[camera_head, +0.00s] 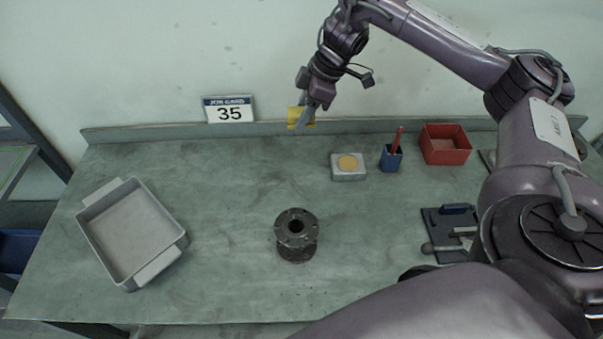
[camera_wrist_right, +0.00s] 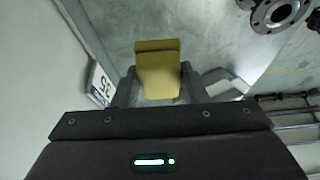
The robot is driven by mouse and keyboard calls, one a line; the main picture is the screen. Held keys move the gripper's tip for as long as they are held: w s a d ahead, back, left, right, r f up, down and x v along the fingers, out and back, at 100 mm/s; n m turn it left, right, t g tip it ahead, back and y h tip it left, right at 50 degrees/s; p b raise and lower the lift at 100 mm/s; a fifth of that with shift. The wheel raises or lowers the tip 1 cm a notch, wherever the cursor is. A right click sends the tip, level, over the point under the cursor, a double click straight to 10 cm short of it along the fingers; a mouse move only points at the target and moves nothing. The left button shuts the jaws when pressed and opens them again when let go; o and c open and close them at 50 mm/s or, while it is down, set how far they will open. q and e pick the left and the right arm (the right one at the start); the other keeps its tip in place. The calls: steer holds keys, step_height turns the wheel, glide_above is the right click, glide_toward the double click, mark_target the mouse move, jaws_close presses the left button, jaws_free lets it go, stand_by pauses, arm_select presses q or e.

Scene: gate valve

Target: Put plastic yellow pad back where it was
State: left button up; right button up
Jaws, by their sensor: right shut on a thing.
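The yellow pad (camera_head: 299,117) is held in my right gripper (camera_head: 306,112), raised near the back edge of the table. In the right wrist view the yellow pad (camera_wrist_right: 158,70) sits between the two fingers of the right gripper (camera_wrist_right: 158,88), which are shut on it. A small light block with a round yellow top (camera_head: 348,165) stands on the table to the right of the gripper. My left gripper does not show in either view.
A dark flanged valve body (camera_head: 296,238) stands mid-table. A grey tray (camera_head: 180,243) lies at left. A blue cup (camera_head: 391,160) with a red item, a red bin (camera_head: 446,146) and a tool board (camera_head: 440,232) are at right. A "35" sign (camera_head: 229,110) is at the back.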

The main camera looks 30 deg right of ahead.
steer(key=b, duration=0.6)
glide_above(298, 177)
steer(key=d, duration=0.1)
steer(key=f, duration=1.5)
steer(key=shift+s+d+f, duration=0.1)
steer(key=shift+s+f, duration=0.15)
steer(key=shift+s, duration=0.15)
steer(key=shift+f, duration=2.1)
steer(key=o, duration=1)
steer(key=shift+f, duration=0.1)
steer(key=shift+o, duration=0.2)
steer(key=p+v, duration=0.2)
steer(key=v, duration=1)
